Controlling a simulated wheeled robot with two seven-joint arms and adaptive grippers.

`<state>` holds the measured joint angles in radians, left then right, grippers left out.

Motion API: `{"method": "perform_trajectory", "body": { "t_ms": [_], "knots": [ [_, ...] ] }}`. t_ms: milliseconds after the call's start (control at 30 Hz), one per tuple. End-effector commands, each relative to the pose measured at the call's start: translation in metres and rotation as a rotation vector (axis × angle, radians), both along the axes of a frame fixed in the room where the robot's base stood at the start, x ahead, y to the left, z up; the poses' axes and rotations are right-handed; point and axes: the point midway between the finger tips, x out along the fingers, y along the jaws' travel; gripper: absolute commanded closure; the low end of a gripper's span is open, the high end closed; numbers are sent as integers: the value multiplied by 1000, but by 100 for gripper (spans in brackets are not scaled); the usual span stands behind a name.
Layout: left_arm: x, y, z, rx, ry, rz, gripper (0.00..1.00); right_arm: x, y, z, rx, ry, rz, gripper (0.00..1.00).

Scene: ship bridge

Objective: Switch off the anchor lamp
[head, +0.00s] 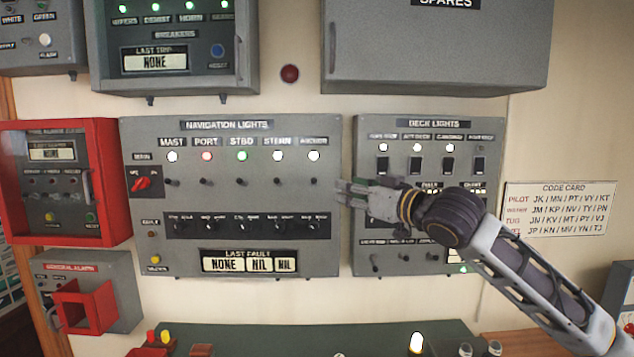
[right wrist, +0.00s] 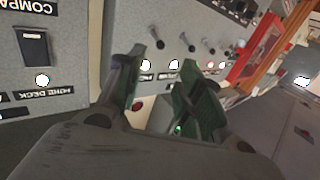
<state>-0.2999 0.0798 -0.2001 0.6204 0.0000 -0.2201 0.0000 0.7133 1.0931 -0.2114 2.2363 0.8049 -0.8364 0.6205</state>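The grey navigation lights panel (head: 230,228) hangs on the wall, with a row of lit lamps and a toggle under each. The anchor lamp (head: 313,156) at the row's right end glows white. Its toggle (head: 314,181) is below it. My right gripper (head: 342,190) is right of that toggle, apart from it, at the gap between the two panels. In the right wrist view its two fingers (right wrist: 161,60) are spread with nothing between them, and panel toggles show beyond the fingertips. My left gripper is in neither view.
The deck lights panel (head: 430,135) is behind and beside my right gripper, with lit lamps and black switches. A spares cabinet (head: 435,50) projects above. A red box (head: 65,180) is at the left. A desk with small objects lies below.

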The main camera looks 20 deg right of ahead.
Motion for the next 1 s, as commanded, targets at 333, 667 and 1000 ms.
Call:
{"method": "perform_trajectory", "body": {
  "t_ms": [333,667,1000],
  "knots": [
    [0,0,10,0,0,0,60,20,7,2,3,0,1,63],
    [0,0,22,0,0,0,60,49,18,3,1,-1,1,63],
    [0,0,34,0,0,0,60,83,30,3,1,-1,1,63]
  ]
}}
